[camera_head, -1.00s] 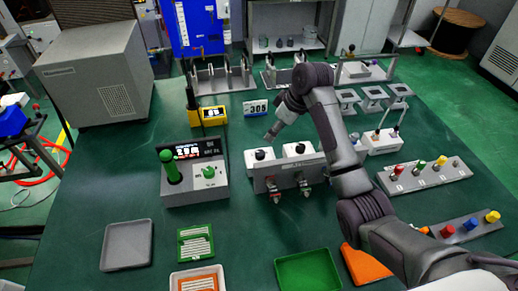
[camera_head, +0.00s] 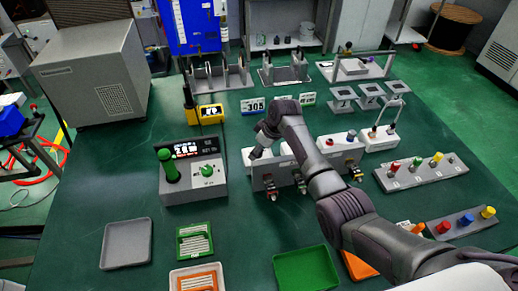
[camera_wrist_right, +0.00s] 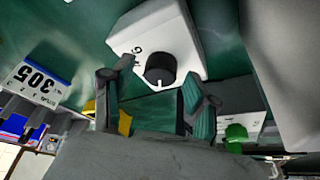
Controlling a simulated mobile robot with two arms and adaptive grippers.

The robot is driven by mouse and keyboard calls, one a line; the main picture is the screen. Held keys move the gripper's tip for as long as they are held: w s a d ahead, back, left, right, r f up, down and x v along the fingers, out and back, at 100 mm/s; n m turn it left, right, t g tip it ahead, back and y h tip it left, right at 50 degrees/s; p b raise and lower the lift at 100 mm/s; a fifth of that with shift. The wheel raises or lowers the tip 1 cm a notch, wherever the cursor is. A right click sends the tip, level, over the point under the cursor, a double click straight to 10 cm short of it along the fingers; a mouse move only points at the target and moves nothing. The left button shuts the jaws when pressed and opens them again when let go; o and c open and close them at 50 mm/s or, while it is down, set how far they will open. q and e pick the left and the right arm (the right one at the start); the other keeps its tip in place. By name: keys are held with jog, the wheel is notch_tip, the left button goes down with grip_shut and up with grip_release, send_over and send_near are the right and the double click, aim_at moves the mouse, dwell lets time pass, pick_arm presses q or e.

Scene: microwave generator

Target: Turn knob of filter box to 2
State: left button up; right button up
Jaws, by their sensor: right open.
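A white box (camera_head: 249,162) with a black knob stands on a grey block in the middle of the table. In the head view my right gripper (camera_head: 256,153) hangs over its top and hides the knob. In the right wrist view the black knob (camera_wrist_right: 160,68) sits on the white box (camera_wrist_right: 190,35), with a small white mark at its lower edge and a printed digit beside it. My right gripper (camera_wrist_right: 163,85) is open there, its fingers apart, with the knob just beyond the fingertips; contact cannot be told. My left gripper is out of view.
A grey panel (camera_head: 207,191) with a display, green knob and green handle stands left. A sign reading 305 (camera_head: 252,106) is behind. Button blocks (camera_head: 420,174) stand right. Trays (camera_head: 126,245) lie in front. Green table surface is clear between the panel and the trays.

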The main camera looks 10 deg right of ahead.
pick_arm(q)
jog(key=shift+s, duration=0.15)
pick_arm(e)
jog(key=shift+c, duration=0.5)
grip_shut()
jog(key=shift+r+m+h+p, duration=0.2)
jog(key=shift+m+h+p, duration=0.1)
jog(key=shift+m+p, duration=0.75)
jog(key=shift+s+a+m+t+p, duration=0.1)
jog(key=shift+m+t+p, duration=0.2)
jog(key=shift+m+p, duration=0.5)
jog(key=shift+m+t+h+p, duration=0.3)
jog(key=shift+m+h+p, duration=0.3)
jog(key=shift+m+p, duration=0.35)
pick_arm(q)
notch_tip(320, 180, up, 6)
jog(key=p, duration=0.1)
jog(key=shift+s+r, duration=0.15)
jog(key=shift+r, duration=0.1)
pick_arm(e)
jog(key=shift+a+f+m+h, duration=0.15)
jog(key=shift+m+h, duration=0.35)
jog(key=shift+m, duration=0.6)
